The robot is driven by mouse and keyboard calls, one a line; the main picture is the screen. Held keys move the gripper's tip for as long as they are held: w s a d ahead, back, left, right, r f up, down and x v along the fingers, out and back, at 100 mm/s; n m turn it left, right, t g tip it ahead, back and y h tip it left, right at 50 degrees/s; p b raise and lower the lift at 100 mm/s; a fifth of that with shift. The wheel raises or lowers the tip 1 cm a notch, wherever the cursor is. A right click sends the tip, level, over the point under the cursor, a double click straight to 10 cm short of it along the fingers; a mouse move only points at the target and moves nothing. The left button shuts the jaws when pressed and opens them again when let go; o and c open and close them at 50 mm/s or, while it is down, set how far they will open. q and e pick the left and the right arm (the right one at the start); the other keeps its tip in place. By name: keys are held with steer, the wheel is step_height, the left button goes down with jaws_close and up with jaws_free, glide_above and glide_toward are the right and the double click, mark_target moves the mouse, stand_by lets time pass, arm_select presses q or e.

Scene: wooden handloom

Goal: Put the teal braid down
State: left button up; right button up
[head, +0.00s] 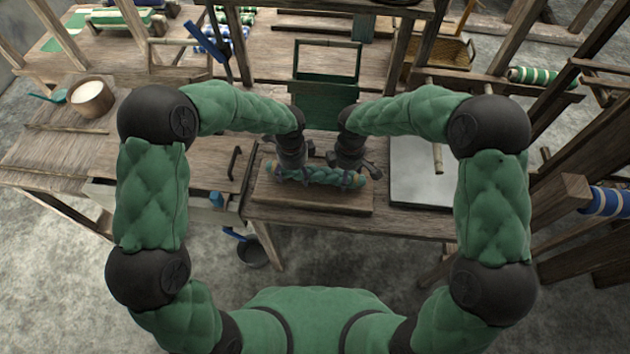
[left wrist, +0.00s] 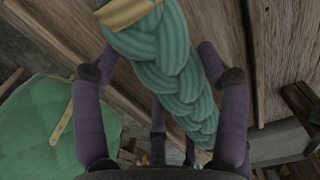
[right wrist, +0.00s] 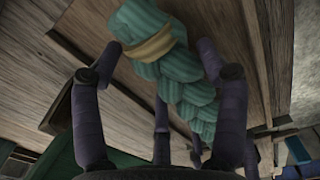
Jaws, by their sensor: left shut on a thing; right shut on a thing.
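The teal braid (head: 319,175) lies lengthwise over a wooden board (head: 318,201) on the loom bench in the head view. My left gripper (head: 294,174) is shut on its left part and my right gripper (head: 347,178) on its right part. In the left wrist view the braid (left wrist: 165,65) runs between my left fingers (left wrist: 165,80), with a tan band near its end. In the right wrist view the braid (right wrist: 175,65) and its tan band show between my right fingers (right wrist: 165,75). Whether its underside touches the board is hard to tell.
A green-backed wooden frame (head: 325,100) stands behind the board. A pale flat panel (head: 421,170) is to the right. A cream-filled pot (head: 91,97) stands on the left table. A dark bucket (head: 251,252) is on the floor below.

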arm_select(q)
steer(key=shift+f+b, duration=0.55)
steer(key=shift+f, duration=0.15)
arm_select(e)
steer(key=shift+f, duration=0.7)
arm_select(q)
steer(key=o, duration=1.5)
steer(key=shift+c, duration=0.2)
arm_select(e)
steer(key=o, duration=1.5)
arm_select(q)
steer(key=shift+r, duration=0.1)
step_height(320, 180, up, 12)
steer(key=shift+f, duration=0.1)
arm_select(e)
steer(key=shift+r, duration=0.15)
step_height(320, 180, up, 12)
steer(key=shift+f, duration=0.1)
